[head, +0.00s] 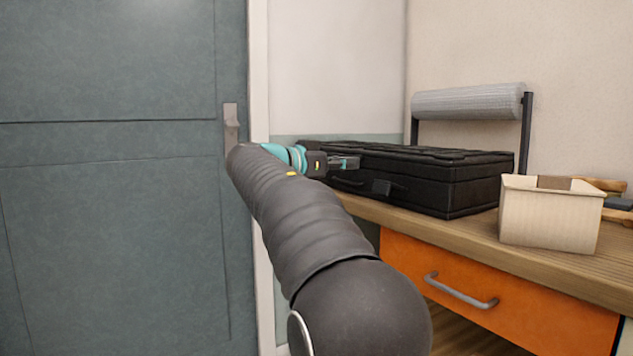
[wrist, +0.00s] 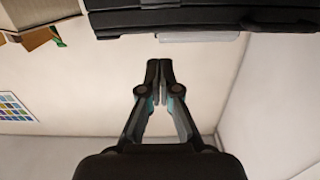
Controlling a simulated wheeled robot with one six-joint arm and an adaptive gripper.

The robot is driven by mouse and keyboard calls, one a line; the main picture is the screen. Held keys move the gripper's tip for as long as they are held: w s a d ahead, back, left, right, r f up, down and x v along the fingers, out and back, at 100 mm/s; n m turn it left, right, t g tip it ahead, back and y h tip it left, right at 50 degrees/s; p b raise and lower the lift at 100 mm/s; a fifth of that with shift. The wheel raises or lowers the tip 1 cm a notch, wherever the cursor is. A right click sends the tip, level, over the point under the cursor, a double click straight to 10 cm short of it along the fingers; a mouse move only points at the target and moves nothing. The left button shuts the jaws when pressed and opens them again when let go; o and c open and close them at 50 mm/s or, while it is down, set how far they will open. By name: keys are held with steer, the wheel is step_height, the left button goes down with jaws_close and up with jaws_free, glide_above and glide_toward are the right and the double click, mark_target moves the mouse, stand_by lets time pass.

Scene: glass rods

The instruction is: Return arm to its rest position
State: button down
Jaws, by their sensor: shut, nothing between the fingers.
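My arm reaches from the bottom of the head view up and to the left, then bends right at the wrist. My gripper (head: 347,162) shows small in front of the left part of a black case. In the wrist view my gripper (wrist: 159,75) has its two fingers together with nothing between them. The wrist view looks upside down, with the case along its top edge. The fingertips are apart from the case in the wrist view.
The black case (head: 450,190) lies on a wooden workbench (head: 480,235) with an orange drawer (head: 520,310). A cardboard box (head: 548,222) stands right of it, near wooden-handled tools (head: 600,185). A grey roll (head: 465,102) hangs behind. A grey-blue door (head: 110,200) fills the left.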

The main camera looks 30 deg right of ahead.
steer(key=w+a+f+n+t+y, duration=0.2)
steer(key=w+f+n+y, duration=0.15)
steer(key=f+n, duration=0.6)
steer(key=s+a+f+n+y, duration=0.2)
steer(key=s+a+f+y, duration=0.1)
steer(key=f, duration=0.3)
steer(key=s+a+f+n+y, duration=0.2)
steer(key=s+a+f, duration=0.1)
steer(key=f, duration=0.3)
steer(key=s+a+f+n+y+p, duration=0.2)
steer(key=s+a+f+y, duration=0.1)
steer(key=s+a+f, duration=0.4)
steer(key=s+a+f+n+y+p, duration=0.2)
steer(key=s+a+y, duration=0.25)
steer(key=s, duration=0.45)
steer(key=s+a+t+y+p, duration=0.1)
steer(key=s+a, duration=0.4)
steer(key=s, duration=0.5)
steer(key=shift+s+r+t+p, duration=0.35)
steer(key=shift+r+t+p, duration=0.1)
steer(key=shift+t+p, duration=0.25)
steer(key=shift+d, duration=0.1)
